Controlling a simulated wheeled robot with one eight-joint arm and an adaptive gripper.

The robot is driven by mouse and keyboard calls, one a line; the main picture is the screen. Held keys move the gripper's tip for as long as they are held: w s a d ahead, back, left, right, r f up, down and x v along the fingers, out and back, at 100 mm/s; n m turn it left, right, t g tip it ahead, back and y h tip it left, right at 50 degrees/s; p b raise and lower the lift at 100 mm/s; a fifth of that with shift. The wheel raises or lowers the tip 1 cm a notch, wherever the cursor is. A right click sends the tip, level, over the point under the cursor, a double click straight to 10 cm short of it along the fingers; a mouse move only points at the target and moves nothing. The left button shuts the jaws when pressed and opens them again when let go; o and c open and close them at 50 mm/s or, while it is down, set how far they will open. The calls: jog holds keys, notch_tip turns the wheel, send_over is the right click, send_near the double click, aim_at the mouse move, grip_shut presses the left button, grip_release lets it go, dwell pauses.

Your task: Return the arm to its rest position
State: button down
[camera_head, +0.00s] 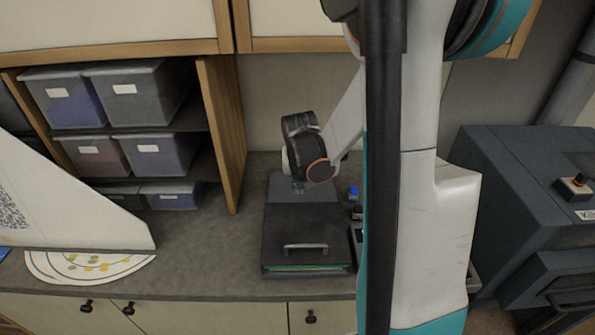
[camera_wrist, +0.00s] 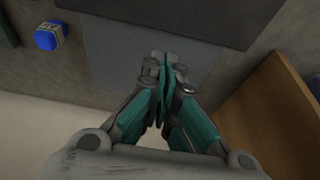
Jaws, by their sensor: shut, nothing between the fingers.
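My arm reaches over the grey counter (camera_head: 190,255), with its wrist above the back of a dark box (camera_head: 300,225) that has a front handle. In the wrist view my gripper (camera_wrist: 166,68) is shut and empty, its teal fingers together. It points at a grey surface at the back of the dark box. In the head view the fingertips are mostly hidden behind the wrist.
A blue-capped bottle (camera_head: 353,193) stands right of the box; a blue item also shows in the wrist view (camera_wrist: 48,37). Shelves with grey bins (camera_head: 150,150) are at left. A patterned white arc-shaped sheet (camera_head: 85,266) lies front left. A dark machine (camera_head: 530,200) stands right.

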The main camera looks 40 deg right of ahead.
jog(key=shift+w+d+f, duration=0.2)
jog(key=shift+w+d, duration=0.65)
jog(key=shift+w, duration=0.25)
jog(key=shift+w+d+f, duration=0.2)
jog(key=shift+w+d, duration=0.6)
jog(key=shift+w, duration=0.25)
